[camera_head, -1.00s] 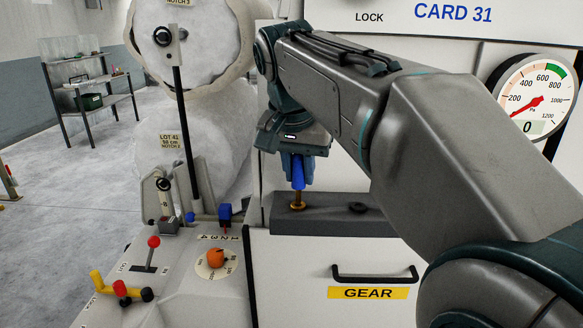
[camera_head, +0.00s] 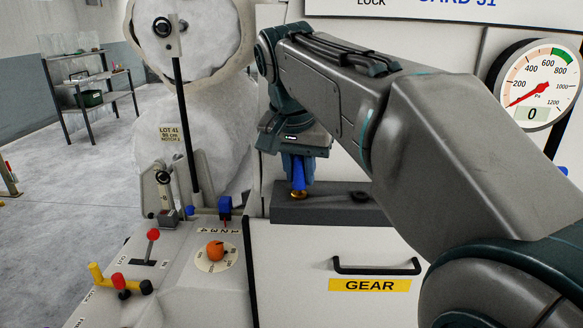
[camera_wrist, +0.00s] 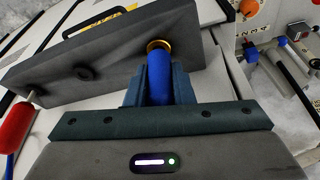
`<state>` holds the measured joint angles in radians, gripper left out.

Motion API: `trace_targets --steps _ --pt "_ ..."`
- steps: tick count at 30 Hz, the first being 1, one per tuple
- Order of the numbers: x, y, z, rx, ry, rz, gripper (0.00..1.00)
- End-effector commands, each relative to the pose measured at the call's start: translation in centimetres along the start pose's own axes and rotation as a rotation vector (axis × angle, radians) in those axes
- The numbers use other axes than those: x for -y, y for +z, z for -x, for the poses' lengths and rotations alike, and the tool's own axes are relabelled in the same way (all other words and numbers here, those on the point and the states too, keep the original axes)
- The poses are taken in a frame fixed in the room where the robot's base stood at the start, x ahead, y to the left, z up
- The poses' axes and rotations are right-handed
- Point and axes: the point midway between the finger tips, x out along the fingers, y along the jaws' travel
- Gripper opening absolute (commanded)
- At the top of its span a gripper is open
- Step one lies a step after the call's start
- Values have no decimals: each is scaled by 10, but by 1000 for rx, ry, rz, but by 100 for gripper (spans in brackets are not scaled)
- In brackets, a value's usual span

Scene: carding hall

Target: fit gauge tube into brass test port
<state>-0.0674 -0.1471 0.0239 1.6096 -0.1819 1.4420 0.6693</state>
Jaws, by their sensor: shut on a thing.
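My gripper (camera_head: 298,165) is shut on the blue gauge tube (camera_head: 298,180) and holds it roughly upright above the grey ledge. The tube also shows between my fingers in the wrist view (camera_wrist: 160,78). The brass test port (camera_head: 299,195) stands on the ledge directly under the tube's lower end. In the wrist view its brass ring (camera_wrist: 158,45) shows around the far end of the tube. The tube end meets the port; I cannot tell how deep it sits.
The grey ledge (camera_head: 325,211) also has a dark round fitting (camera_head: 360,197). A pressure gauge (camera_head: 534,86) reads 0. An orange knob (camera_head: 215,249), red-knobbed lever (camera_head: 153,234) and yellow handle (camera_head: 98,276) lie to the left. A drawer handle (camera_head: 376,267) is below.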

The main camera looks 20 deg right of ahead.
Motion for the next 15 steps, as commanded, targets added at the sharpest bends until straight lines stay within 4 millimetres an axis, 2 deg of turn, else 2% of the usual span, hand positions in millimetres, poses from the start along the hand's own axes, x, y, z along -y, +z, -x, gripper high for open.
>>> trace_targets --steps 14,15 --pt "0 4 -12 0 0 0 0" --pt "0 4 -12 0 0 0 30"
